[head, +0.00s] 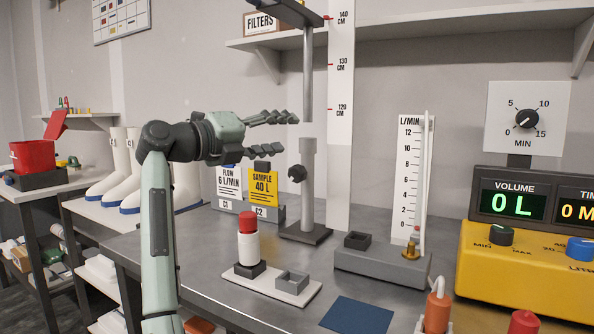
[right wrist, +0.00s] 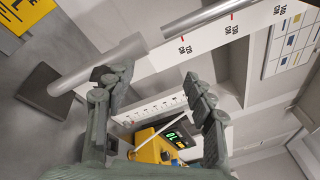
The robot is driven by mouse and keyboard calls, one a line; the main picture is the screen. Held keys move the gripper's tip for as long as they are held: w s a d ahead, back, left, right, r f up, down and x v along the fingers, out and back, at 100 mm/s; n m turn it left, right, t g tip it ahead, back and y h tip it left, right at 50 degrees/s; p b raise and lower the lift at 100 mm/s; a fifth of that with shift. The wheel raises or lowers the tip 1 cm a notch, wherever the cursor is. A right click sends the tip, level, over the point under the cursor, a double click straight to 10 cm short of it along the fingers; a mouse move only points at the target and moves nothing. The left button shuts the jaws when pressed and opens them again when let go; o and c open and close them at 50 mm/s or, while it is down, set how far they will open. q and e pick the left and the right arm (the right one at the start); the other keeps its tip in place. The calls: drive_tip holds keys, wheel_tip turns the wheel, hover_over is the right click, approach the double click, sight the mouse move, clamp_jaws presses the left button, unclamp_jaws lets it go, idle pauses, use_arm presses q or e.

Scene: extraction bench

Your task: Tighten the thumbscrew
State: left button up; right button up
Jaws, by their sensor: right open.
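The thumbscrew (head: 297,173) is a dark knob on the side of the stand's thick lower tube (head: 308,192). A thinner grey rod (head: 308,75) rises above this tube to a dark head at the top. My right gripper (head: 289,133) is open, its fingers pointing right toward the stand, above the thumbscrew and apart from it in the head view. In the right wrist view the open fingers (right wrist: 158,80) have nothing between them. The tube (right wrist: 80,76) passes by the left finger there; I cannot clearly tell the thumbscrew from the fingertip. My left gripper is out of view.
A height scale (head: 340,110) stands behind the rod. A flowmeter (head: 411,180) on a grey base is to the right. Sign cards (head: 263,188), a red-topped white vial (head: 248,241) and a blue mat (head: 357,315) are on the bench. A yellow pump (head: 515,262) stands far right.

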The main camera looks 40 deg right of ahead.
sight(292, 173)
drive_tip(key=f+y, duration=0.1)
drive_tip(key=f, duration=0.1)
drive_tip(key=w+f+m+y, duration=0.1)
drive_tip(key=f, duration=0.1)
drive_tip(key=f+y, duration=0.1)
drive_tip(key=f, duration=0.2)
drive_tip(key=shift+w+a+y, duration=0.15)
drive_tip(key=shift+w+y, duration=0.1)
drive_tip(key=shift+y, duration=0.05)
drive_tip(key=p+x, duration=0.1)
drive_tip(key=x, duration=0.5)
drive_tip(key=shift+d, duration=0.3)
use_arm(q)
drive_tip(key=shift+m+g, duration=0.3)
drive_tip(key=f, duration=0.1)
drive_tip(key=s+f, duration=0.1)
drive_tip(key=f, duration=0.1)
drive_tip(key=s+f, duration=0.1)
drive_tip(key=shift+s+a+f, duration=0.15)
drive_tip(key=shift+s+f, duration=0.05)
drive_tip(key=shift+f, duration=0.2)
use_arm(e)
drive_tip(key=shift+f, duration=0.1)
drive_tip(key=c, duration=1.1)
drive_tip(key=shift+c, duration=0.3)
drive_tip(key=shift+m, duration=0.3)
